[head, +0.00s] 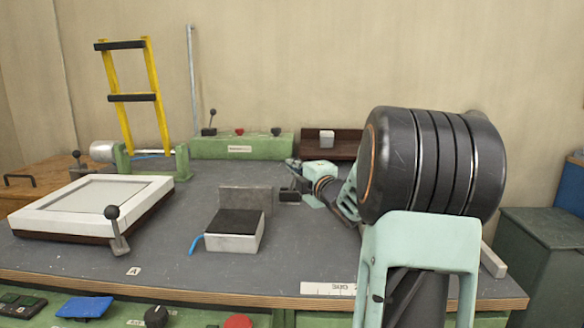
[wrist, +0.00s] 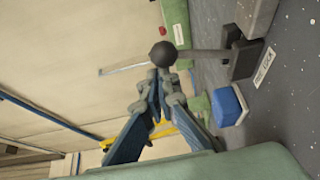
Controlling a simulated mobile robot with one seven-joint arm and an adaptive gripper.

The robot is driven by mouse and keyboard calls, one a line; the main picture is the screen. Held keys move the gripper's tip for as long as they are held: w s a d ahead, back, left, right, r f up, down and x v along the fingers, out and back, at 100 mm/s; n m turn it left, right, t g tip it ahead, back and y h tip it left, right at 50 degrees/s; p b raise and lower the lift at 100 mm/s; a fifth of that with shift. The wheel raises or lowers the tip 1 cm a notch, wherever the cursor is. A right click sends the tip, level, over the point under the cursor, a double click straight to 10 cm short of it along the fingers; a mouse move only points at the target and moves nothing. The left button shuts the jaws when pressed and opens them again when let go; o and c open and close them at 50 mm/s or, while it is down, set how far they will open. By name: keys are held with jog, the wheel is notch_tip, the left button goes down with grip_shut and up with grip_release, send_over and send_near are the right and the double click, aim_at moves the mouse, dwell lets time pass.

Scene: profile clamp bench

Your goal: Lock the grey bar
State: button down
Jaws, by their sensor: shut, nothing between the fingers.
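A pale grey bar (head: 492,262) shows at the bench's right front, beside my arm, which hides most of it. A white label (head: 328,288), only partly readable, is near the front edge. In the wrist view my gripper (wrist: 157,82) is shut and empty, its fingertips close to the black ball knob (wrist: 163,54) of a grey lever (wrist: 208,54). Whether they touch is unclear. The lever's dark base (wrist: 244,61) stands by a label (wrist: 264,67) and a grey block (wrist: 256,14). I cannot match this lever to one in the head view; my fingers are not clear there.
A black-topped grey block (head: 234,236) sits mid-bench before an upright grey plate (head: 232,198). A white framed tray (head: 50,222) and another ball-topped lever (head: 118,236) are at left. A green control box (head: 210,147) and yellow ladder frame (head: 112,75) stand behind.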

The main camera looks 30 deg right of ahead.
jog(key=shift+s+d+f, duration=0.1)
jog(key=shift+s+d, duration=0.2)
jog(key=shift+d, duration=0.15)
jog(key=s+a, duration=0.2)
jog(key=s, duration=0.9)
jog(key=shift+s, duration=0.2)
